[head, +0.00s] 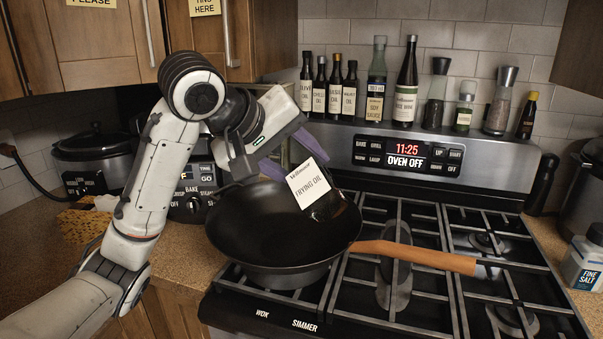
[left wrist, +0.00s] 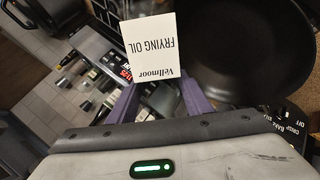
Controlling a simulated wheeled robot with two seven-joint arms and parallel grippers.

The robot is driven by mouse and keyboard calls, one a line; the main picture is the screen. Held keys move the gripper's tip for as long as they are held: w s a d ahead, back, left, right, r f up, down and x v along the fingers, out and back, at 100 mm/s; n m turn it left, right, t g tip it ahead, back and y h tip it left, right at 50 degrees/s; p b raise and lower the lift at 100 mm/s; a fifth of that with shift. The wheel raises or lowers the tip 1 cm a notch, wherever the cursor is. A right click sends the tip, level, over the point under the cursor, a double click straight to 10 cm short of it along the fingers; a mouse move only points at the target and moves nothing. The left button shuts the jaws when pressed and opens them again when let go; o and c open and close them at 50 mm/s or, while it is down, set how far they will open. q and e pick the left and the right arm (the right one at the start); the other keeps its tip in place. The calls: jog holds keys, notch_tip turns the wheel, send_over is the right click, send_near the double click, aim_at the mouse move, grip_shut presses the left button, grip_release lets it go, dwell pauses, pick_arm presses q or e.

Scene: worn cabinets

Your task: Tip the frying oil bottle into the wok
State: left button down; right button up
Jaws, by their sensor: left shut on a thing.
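The black wok (head: 265,225) sits on the front left burner of the stove, its wooden handle (head: 415,257) pointing right. My left gripper (head: 287,160) is shut on the frying oil bottle (head: 308,183), above the wok's back right side. The bottle is tilted, with its white label facing the head camera and its dark lower-right end over the wok. No oil stream can be made out. In the left wrist view, the label (left wrist: 151,48) shows between the purple fingers (left wrist: 160,100), with the wok (left wrist: 235,50) behind it. My right gripper is not in view.
Several bottles and grinders (head: 405,85) line the ledge behind the stove. A slow cooker (head: 92,160) stands at the back left. A fine salt jar (head: 585,258) is at the right edge.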

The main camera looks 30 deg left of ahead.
aim_at(293, 142)
pick_arm(q)
jog(key=shift+r+m+t+y, duration=0.3)
jog(key=shift+r+t+y, duration=0.2)
jog(key=shift+r, duration=0.1)
jog(key=shift+w+a+r+m+t+y, duration=0.3)
jog(key=shift+a+r+m+t+y, duration=0.1)
jog(key=shift+a+m+t+y, duration=0.15)
jog(key=shift+w+a+r+m+t+y+b, duration=0.3)
jog(key=shift+a+r+m+t+y, duration=0.1)
jog(key=shift+r+m+t+y, duration=0.2)
jog(key=b, duration=0.1)
jog(key=a+m+t+y+b, duration=0.1)
jog(key=b, duration=0.1)
jog(key=shift+w+a+f+t+y, duration=0.25)
jog(key=shift+w+f, duration=0.1)
jog(key=shift+w, duration=0.05)
jog(key=shift+w+a+r+m+t+b, duration=0.1)
jog(key=shift+w+a+m+t+b, duration=0.2)
jog(key=shift+m+t+b, duration=0.35)
jog(key=shift+a+r, duration=0.2)
jog(key=a+f+m+t+y+b, duration=0.1)
jog(key=b, duration=0.2)
jog(key=shift+w+b, duration=0.3)
jog(key=shift+w, duration=0.05)
jog(key=shift+w+a+r+m+t+b, duration=0.1)
jog(key=shift+a+m+t+b, duration=0.2)
jog(key=shift+b, duration=0.15)
jog(key=shift+r, duration=0.1)
